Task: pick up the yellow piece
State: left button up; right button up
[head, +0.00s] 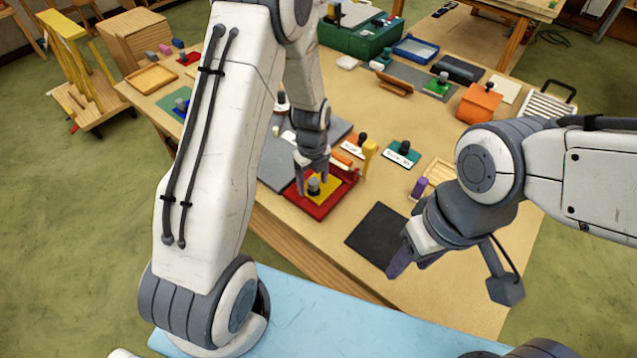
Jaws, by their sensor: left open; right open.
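A flat yellow piece (329,194) with a dark knob lies on the red tray (314,211) near the table's front edge. My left gripper (313,184) points down at it, jaws open, with the fingers around or just above the knob; I cannot tell whether they touch it. The gripper hides part of the piece. My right gripper (414,264) is open and empty, in front of the dark square mat (376,234), well to the right of the yellow piece.
Another yellow object (369,153) stands just behind the red tray. A teal piece (402,154) with a dark knob and a label lies right of it. A grey panel (272,166) lies left of the tray. An orange block (478,104) stands further back right.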

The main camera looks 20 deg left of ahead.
aim_at(314, 180)
pick_arm(q)
jog(key=shift+c, duration=0.3)
grip_shut()
jog(key=shift+w+r, duration=0.1)
jog(key=shift+r, duration=0.05)
jog(key=shift+r+b, duration=0.4)
jog(key=shift+r, duration=0.2)
notch_tip(314, 180, up, 2)
jog(key=shift+d+r+b, duration=0.1)
jog(key=shift+d+b, duration=0.05)
jog(key=shift+b, duration=0.4)
jog(key=s+d+b, duration=0.1)
jog(key=s+d, duration=0.1)
jog(key=d, duration=0.3)
jog(key=s+d+b, duration=0.2)
jog(key=d, duration=0.4)
jog(key=s+d+b, duration=0.1)
jog(key=s+d, duration=0.1)
jog(key=d, duration=0.3)
jog(key=shift+s+d, duration=0.1)
jog(key=shift+d, duration=0.25)
